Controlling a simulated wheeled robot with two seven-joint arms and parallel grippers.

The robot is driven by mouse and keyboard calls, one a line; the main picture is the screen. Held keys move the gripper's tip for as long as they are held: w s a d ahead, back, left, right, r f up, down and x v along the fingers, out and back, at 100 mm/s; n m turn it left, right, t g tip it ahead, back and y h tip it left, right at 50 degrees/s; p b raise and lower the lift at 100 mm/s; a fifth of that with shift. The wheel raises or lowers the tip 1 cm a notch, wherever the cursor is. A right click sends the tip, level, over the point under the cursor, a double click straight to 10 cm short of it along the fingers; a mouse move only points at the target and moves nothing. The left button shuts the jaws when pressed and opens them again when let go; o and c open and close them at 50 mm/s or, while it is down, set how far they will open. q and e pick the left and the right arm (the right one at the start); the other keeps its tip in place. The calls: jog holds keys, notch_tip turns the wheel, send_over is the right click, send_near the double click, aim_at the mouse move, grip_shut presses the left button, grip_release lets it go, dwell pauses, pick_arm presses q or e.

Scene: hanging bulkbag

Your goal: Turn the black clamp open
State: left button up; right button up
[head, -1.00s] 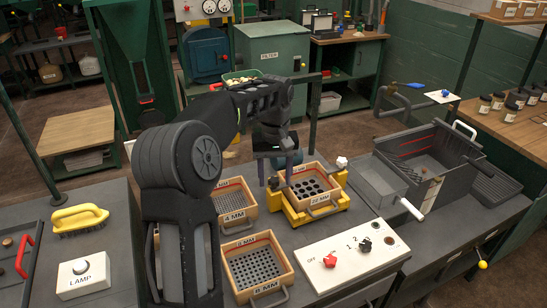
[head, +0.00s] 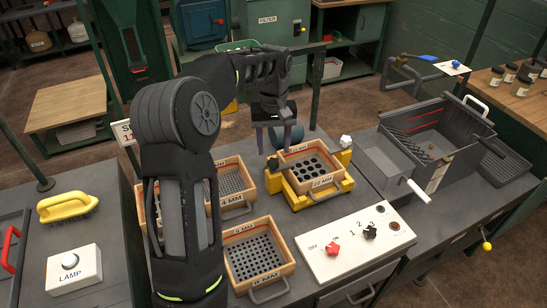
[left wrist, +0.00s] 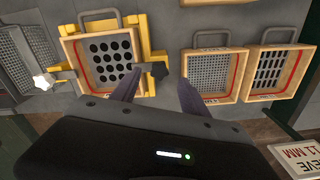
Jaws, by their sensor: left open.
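The black clamp (left wrist: 155,73) is a star-shaped knob on the side of a yellow frame (left wrist: 146,40) that holds the 22 mm sieve (left wrist: 75,53). In the head view the clamp (head: 273,163) shows small at the left of the yellow frame (head: 327,189). A white star knob (head: 346,141) is on the frame's other side. My left gripper (head: 278,148) is open and empty above the clamp. In the left wrist view its two purple fingers (left wrist: 159,84) stand on either side of the clamp, nearer on the left one; contact cannot be told. My right gripper is out of view.
More wooden sieves (head: 258,256) lie in front and to the left. A white panel (head: 340,249) with red and black knobs is in front. A grey bin with a white handle (head: 420,190) stands to the right. A lamp switch box (head: 74,268) is at the left.

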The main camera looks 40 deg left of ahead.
aim_at(273, 162)
pick_arm(q)
notch_tip(273, 162, down, 6)
jog(key=shift+r+p, duration=0.25)
jog(key=shift+p, duration=0.2)
grip_shut()
dwell(0.4)
